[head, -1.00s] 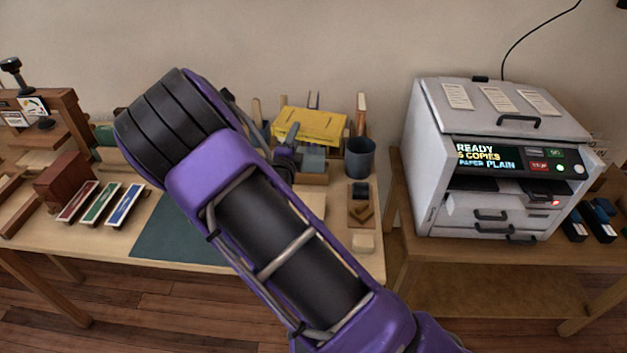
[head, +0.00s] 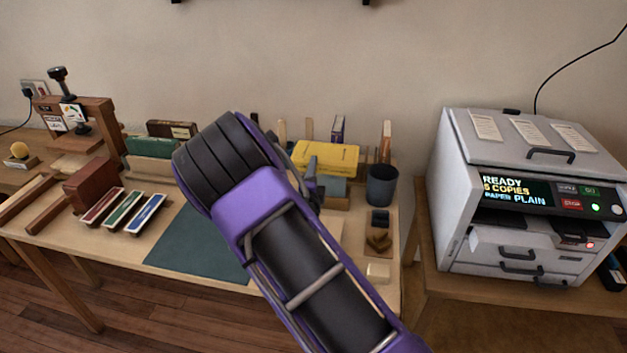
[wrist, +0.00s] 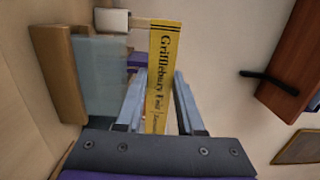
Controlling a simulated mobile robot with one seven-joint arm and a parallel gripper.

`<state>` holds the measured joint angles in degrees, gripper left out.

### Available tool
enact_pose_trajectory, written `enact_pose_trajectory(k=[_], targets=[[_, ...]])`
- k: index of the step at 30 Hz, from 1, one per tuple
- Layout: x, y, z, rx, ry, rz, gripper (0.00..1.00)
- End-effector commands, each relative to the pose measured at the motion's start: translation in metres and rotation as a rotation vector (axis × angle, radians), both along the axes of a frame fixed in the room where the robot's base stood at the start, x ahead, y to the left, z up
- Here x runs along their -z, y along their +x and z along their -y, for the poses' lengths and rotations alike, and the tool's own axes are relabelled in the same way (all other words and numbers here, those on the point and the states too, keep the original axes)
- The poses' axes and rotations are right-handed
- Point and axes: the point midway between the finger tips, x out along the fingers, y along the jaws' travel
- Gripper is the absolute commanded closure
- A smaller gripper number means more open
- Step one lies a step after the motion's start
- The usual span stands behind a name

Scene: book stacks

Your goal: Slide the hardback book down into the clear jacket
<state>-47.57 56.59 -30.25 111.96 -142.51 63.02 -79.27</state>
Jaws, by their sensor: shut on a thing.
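The yellow hardback book (head: 328,156) is held in my gripper (head: 312,182), above the jacket's wooden stand at the back of the table. In the wrist view its yellow lettered spine (wrist: 162,72) stands between the two fingers of my gripper (wrist: 158,88), which is shut on it. The clear jacket shows in the wrist view as a pale see-through panel (wrist: 98,75) against a wooden block (wrist: 52,68), left of the book. In the head view the jacket (head: 331,186) is a grey-blue patch just below the book. Whether the book's lower edge touches the jacket I cannot tell.
A dark cup (head: 381,186) stands right of the book. A purple book (head: 338,128) stands behind it. A green mat (head: 200,240) lies clear in front. A copier (head: 520,195) stands on the right-hand table.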

Motion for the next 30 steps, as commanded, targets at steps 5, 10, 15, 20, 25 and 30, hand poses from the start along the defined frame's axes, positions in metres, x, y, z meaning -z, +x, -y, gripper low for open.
enact_pose_trajectory(k=[5, 10, 15, 20, 25, 30], targets=[[0.025, 0.0, 0.001, 0.001, -0.001, 0.001, 1.0], [0.024, 0.0, 0.0, 0.001, 0.001, 0.003, 1.0], [0.027, 0.0, 0.0, 0.001, 0.0, 0.002, 1.0], [0.032, 0.0, 0.0, 0.001, 0.0, 0.003, 1.0], [0.037, 0.0, 0.0, 0.001, -0.001, 0.003, 1.0], [0.038, 0.0, 0.0, 0.001, 0.0, 0.0, 0.5]])
